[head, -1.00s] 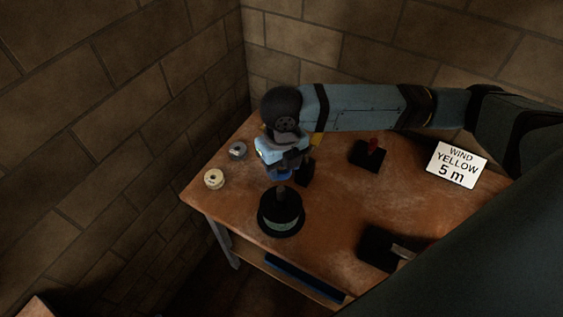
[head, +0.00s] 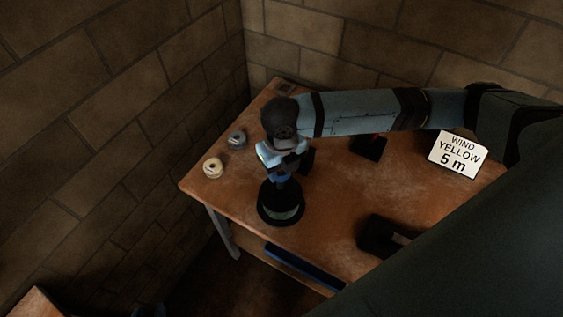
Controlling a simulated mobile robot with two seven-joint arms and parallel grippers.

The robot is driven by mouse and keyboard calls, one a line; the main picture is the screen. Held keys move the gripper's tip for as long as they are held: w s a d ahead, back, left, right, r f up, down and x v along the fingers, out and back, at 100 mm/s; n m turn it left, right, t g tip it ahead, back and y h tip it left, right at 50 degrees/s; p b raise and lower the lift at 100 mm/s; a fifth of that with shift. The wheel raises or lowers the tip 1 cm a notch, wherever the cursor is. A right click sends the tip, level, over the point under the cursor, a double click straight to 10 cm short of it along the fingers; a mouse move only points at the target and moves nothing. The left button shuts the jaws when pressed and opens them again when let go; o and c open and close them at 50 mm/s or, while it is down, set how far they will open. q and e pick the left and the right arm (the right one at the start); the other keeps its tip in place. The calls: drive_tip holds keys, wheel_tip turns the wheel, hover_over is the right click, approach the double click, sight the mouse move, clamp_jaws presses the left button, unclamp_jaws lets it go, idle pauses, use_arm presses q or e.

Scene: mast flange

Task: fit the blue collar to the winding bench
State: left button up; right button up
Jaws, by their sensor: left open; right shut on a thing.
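My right gripper (head: 281,169) points down over the black round stand (head: 280,208) near the table's front left. It is shut on the blue collar (head: 282,179), of which only a small blue part shows below the fingers. The collar is at the stand's upright post. I cannot tell whether it is around the post or just above it. The wooden winding bench (head: 330,215) carries the stand. Only a small part of what looks like my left gripper (head: 149,312) shows at the bottom left edge, away from the bench.
A grey spool (head: 237,140) and a cream spool (head: 213,168) stand at the bench's left edge. A sign (head: 458,154) reads "WIND YELLOW 5 m". Brick walls close the back and left.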

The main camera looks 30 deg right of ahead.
sight(281, 180)
idle(0.7)
drive_tip(key=shift+p, duration=0.5)
idle(0.5)
drive_tip(key=shift+p, duration=0.5)
idle(0.4)
drive_tip(key=shift+p, duration=0.5)
drive_tip(key=shift+f+b, duration=1.15)
drive_tip(key=shift+f, duration=1.75)
drive_tip(key=o, duration=1)
